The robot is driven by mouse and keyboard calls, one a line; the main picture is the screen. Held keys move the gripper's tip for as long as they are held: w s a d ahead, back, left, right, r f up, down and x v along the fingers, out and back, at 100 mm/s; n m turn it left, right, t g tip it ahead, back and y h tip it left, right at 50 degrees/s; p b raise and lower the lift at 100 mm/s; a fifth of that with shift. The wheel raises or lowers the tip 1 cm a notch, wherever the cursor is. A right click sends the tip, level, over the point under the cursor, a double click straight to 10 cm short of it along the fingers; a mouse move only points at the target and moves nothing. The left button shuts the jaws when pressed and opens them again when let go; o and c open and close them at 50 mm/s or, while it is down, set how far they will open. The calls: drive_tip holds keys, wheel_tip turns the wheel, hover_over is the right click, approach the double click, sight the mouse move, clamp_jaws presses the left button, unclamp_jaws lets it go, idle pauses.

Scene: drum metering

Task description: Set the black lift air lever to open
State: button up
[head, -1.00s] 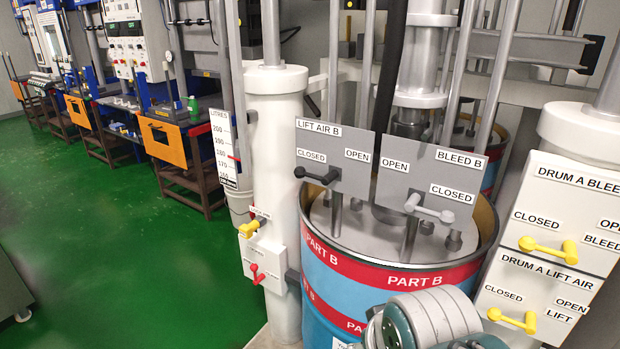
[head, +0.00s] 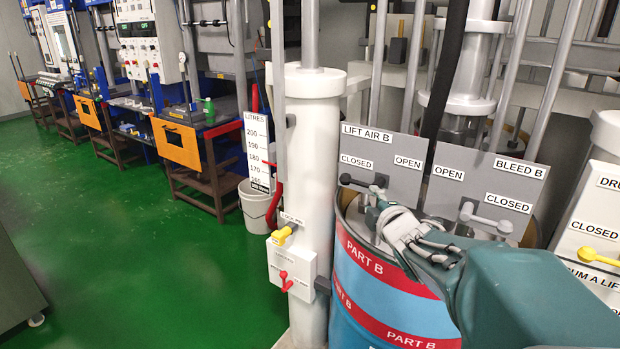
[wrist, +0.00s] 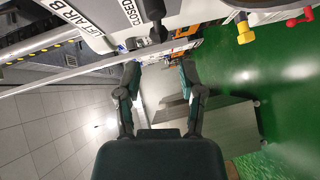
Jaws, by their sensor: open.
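The black lift air lever (head: 362,182) is on the grey LIFT AIR B panel (head: 382,152). Its handle points left, under the CLOSED label (head: 356,162); the OPEN label (head: 408,163) is to the right. My gripper (head: 384,214) is just below and in front of the lever's pivot side, over the drum's rim. In the wrist view my gripper (wrist: 160,76) has its two fingers spread with nothing between them. The black lever (wrist: 155,24) shows there at the top, beyond the fingertips and apparently apart from them.
The grey BLEED B lever (head: 486,217) is close on the right, partly near my arm. The PART B drum (head: 385,300) is below. A white column (head: 312,150) with yellow (head: 285,234) and red (head: 285,281) levers stands left. Green floor (head: 150,270) is free farther left.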

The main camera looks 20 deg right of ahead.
sight(357, 183)
drive_tip(key=x, duration=1.1)
drive_tip(key=shift+r, duration=0.15)
drive_tip(key=shift+d, duration=0.1)
clamp_jaws()
